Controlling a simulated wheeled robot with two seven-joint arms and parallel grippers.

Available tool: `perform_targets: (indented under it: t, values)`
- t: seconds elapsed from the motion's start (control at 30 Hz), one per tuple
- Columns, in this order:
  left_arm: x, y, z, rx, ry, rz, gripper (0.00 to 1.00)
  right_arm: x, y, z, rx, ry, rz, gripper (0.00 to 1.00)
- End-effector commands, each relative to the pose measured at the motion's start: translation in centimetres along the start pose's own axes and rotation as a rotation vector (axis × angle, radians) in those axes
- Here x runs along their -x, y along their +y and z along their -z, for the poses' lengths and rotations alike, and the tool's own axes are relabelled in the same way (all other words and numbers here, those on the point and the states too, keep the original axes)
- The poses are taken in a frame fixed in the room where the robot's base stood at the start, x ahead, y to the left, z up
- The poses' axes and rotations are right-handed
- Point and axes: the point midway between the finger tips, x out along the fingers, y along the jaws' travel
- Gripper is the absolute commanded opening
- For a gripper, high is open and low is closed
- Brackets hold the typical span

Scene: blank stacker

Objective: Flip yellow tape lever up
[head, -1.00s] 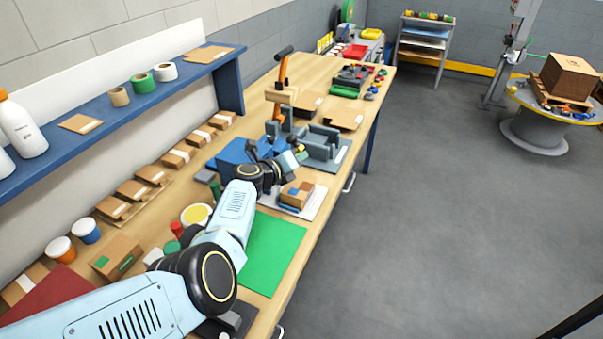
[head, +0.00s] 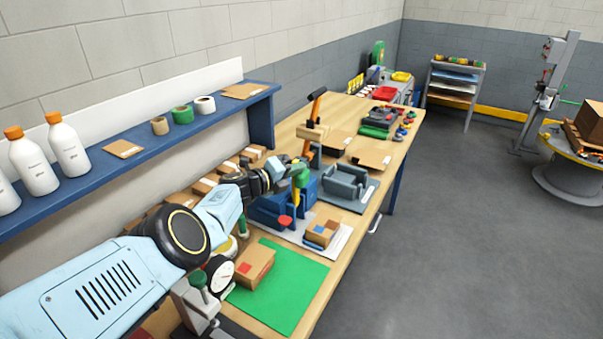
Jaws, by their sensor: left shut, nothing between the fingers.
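A yellow lever (head: 296,196) stands roughly upright on a blue tape device (head: 269,210) on the bench. A green piece (head: 303,178) shows at its upper end. My left arm reaches in from the left, and my left gripper (head: 293,165) is just behind and above the lever's top. It is shut with nothing in it. It is small here, and I cannot tell whether it touches the lever. My right gripper is out of view.
A grey cradle-like fixture (head: 344,184) stands right of the blue device. A small box (head: 321,233) lies on a white plate in front. A green mat (head: 283,284) and another cardboard box (head: 255,267) are nearer. A blue shelf (head: 160,134) runs along the wall.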

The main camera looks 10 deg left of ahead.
Motion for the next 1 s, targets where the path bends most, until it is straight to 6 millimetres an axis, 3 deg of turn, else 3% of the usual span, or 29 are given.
perform_targets:
  t: [0.17, 1.0]
  values:
    - [0.8, 0.6, -0.9, 0.0, -0.002, -0.002, 0.0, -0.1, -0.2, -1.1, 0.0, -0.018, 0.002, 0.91]
    - [1.6, 0.8, -1.9, -0.002, -0.01, -0.005, 0.0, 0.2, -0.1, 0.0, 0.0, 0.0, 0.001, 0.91]
